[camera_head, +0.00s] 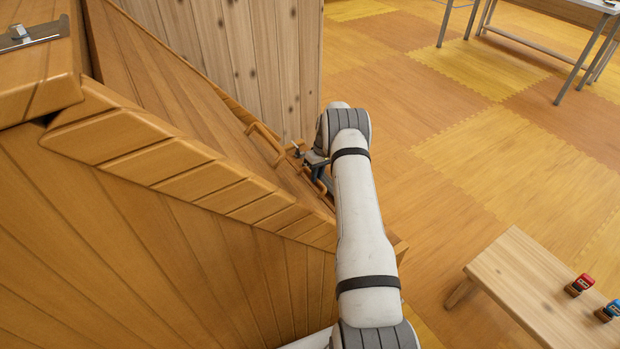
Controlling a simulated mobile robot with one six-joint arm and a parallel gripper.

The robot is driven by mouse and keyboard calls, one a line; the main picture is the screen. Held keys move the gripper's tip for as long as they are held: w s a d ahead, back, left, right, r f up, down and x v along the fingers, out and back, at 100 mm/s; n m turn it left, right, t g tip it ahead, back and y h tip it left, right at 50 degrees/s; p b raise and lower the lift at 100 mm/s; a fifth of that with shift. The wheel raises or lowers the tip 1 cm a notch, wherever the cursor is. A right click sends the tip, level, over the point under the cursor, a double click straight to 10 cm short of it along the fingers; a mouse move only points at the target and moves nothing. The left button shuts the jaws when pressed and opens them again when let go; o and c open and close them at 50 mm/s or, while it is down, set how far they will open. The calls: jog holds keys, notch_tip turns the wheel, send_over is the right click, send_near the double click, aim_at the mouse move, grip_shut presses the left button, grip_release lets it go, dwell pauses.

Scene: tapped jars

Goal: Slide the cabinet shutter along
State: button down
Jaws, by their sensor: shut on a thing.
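The wooden cabinet (150,225) fills the left, seen from above at an angle. Its slatted shutter (165,80) slopes beyond the overlapping slats of the near edge. A wooden loop handle (266,144) stands up from the cabinet's far side, just left of my gripper. My gripper (308,160) is at the end of my white arm, low beside that side. It is shut on a second wooden handle (326,183), mostly hidden by the gripper and arm. The fingertips are small and partly hidden, so the exact grip does not show.
A tall pale plank panel (250,60) stands behind the cabinet. A wooden bench (520,285) with a red item (580,285) and a blue item (607,311) is at lower right. A metal-legged table (560,60) is at top right. The tiled floor (450,160) between is clear.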

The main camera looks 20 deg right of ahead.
jog(key=shift+d+f, duration=0.3)
jog(key=shift+f, duration=0.05)
jog(key=c, duration=1.4)
grip_release()
notch_tip(320, 180, up, 8)
jog(key=d, duration=0.1)
jog(key=shift+w+d+f+p, duration=0.2)
jog(key=shift+d+p, duration=0.05)
jog(key=shift+p, duration=0.05)
jog(key=shift+s, duration=0.1)
